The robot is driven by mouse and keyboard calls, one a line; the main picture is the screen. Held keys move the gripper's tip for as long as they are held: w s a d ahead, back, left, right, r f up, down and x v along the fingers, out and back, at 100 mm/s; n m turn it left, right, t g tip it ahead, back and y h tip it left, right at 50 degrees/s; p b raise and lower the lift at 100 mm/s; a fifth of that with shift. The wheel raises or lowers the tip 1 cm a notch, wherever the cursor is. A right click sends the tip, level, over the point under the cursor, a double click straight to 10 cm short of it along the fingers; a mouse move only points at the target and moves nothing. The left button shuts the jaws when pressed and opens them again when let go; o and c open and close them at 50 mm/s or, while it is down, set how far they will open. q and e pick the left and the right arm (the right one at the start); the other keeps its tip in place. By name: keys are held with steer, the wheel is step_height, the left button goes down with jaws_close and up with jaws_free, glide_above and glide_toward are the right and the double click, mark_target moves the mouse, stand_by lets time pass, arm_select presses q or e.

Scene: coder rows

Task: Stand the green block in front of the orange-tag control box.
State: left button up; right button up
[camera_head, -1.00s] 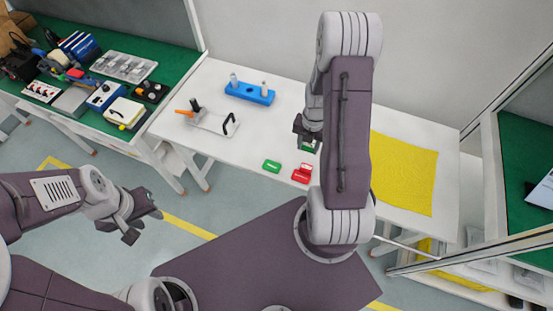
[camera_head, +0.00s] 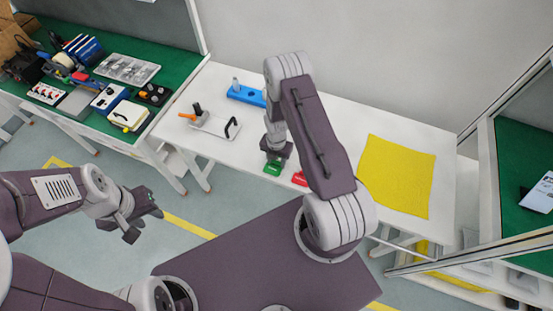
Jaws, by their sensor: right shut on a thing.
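My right gripper (camera_head: 276,152) points down over the middle of the white table. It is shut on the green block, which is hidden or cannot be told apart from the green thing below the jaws. A small flat green box (camera_head: 272,169) with a pale mark lies on the table just under and in front of this gripper. A red box (camera_head: 299,178) lies to its right, partly hidden by my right arm. I cannot make out an orange tag on any box. My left gripper (camera_head: 145,213) is empty above the floor, its jaws apart.
The white table (camera_head: 225,165) holds a clamp fixture with an orange handle (camera_head: 188,116), a blue stand (camera_head: 245,94) and a yellow cloth (camera_head: 400,175). A green bench (camera_head: 180,50) at left carries several devices, including a switch box (camera_head: 46,93).

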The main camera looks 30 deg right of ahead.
steer(key=shift+s+f, duration=0.1)
steer(key=shift+f, duration=0.1)
steer(key=o, duration=1.3)
steer(key=shift+o, duration=0.2)
